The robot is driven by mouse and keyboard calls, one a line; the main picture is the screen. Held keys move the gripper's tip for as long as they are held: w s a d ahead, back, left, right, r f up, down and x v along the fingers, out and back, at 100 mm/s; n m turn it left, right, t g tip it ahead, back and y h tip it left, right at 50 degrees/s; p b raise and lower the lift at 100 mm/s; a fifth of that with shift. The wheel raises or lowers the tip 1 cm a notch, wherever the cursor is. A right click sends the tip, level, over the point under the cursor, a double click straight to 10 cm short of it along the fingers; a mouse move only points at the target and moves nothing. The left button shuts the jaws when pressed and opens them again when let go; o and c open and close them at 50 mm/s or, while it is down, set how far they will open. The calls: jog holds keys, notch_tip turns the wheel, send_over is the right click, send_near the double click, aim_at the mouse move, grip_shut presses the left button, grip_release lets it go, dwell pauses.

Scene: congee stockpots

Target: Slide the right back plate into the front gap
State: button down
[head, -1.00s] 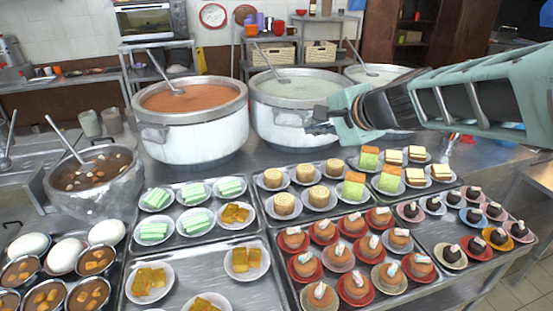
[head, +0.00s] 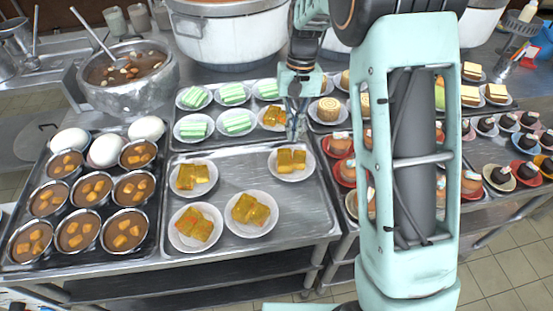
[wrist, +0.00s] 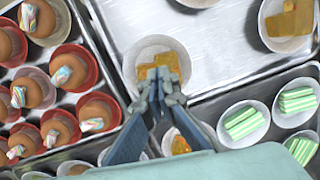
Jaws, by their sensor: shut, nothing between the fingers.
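The right back plate (head: 291,175) is a white plate with yellow-orange cake pieces, at the back right of the front steel tray (head: 247,172). It also shows in the wrist view (wrist: 133,58). My gripper (head: 296,134) points down just behind it. In the wrist view my gripper (wrist: 157,78) has its fingertips together, overlapping the cake and the plate's back side; I cannot tell if they touch. Nothing is held. Other cake plates stand at the back left (head: 196,188), front left (head: 195,243) and front middle (head: 250,230). Bare tray (head: 303,215) shows front right.
Behind is a tray with green-striped cakes (head: 233,93) and one orange cake plate (head: 274,118). Red plates of round cakes (wrist: 75,65) stand close on one side. Bowls of brown soup (head: 79,230) and stockpots (head: 230,40) surround the trays. My arm hides part of the right side.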

aim_at(294, 179)
jog(key=f, duration=0.1)
jog(key=f+n+g+h, duration=0.1)
jog(key=f, duration=0.1)
jog(key=shift+s+d, duration=0.15)
jog(key=shift+s, duration=0.25)
jog(key=x, duration=0.9)
jog(key=shift+s+d+f, duration=0.1)
jog(key=shift+s+f, duration=0.05)
jog(key=shift+f, duration=0.05)
jog(key=shift+s, duration=0.15)
